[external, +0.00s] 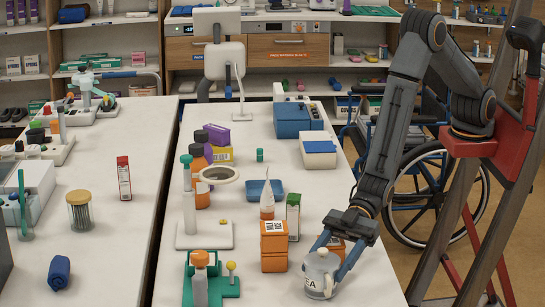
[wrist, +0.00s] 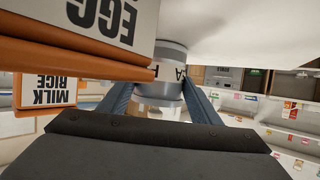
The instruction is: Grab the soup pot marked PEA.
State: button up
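The soup pot (external: 319,274) is a pale grey, lidded pot standing upright on the near right part of the table. The letters "EA" show on its front; the start of the word is hidden. My gripper (external: 324,266) reaches down from the right with one blue finger on each side of the pot. In the wrist view, which is upside down, the pot (wrist: 171,62) fills the space between the fingertips of my gripper (wrist: 162,88). I cannot tell whether the fingers press on it or stand slightly apart.
An orange and white carton (external: 274,247) stands just left of the pot, and another (external: 336,246) is partly hidden behind my gripper. A green carton (external: 293,216) stands behind. In the wrist view, cartons marked EGG (wrist: 103,22) and MILK RICE (wrist: 48,90) are close.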

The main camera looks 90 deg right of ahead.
jog(key=c, duration=1.2)
jog(key=shift+r, duration=0.2)
